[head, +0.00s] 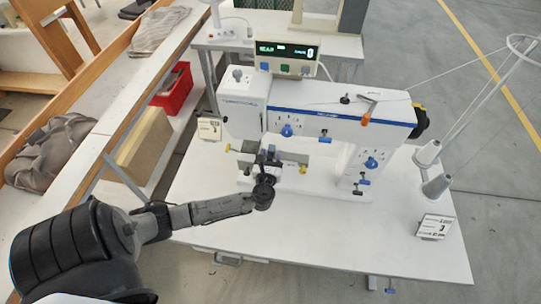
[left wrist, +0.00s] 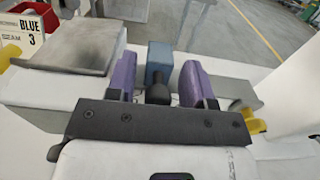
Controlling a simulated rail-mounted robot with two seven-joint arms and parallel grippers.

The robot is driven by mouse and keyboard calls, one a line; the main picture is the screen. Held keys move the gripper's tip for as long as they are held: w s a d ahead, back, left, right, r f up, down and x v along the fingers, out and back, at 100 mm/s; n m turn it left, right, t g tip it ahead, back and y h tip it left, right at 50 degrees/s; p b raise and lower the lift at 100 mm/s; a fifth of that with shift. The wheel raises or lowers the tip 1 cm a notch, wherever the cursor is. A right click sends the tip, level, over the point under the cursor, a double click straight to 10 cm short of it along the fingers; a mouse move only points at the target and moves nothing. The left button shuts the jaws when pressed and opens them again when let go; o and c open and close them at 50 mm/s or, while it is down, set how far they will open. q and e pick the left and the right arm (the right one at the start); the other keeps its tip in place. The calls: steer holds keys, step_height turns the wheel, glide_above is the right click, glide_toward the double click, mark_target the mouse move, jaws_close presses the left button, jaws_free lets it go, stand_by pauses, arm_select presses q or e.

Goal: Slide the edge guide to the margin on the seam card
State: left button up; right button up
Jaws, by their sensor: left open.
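My left gripper (head: 265,165) is over the work area below the machine's head. In the left wrist view its two purple fingers (left wrist: 157,68) are open. Between them is a black knob (left wrist: 157,93) in front of a blue block (left wrist: 158,60), which I take to be the edge guide; contact with the fingers cannot be told. In the head view the gripper mostly hides this part. My right gripper is not in view.
The white machine (head: 335,115) with blue knobs stands behind the gripper. Yellow knobs (head: 303,170) flank the work area. The table's front (head: 330,235) is clear. A red bin (head: 172,88) is beyond its left edge.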

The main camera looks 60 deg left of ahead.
arm_select(q)
steer(key=shift+s+d, duration=0.1)
steer(key=v, duration=1.3)
steer(key=shift+s+d, duration=0.2)
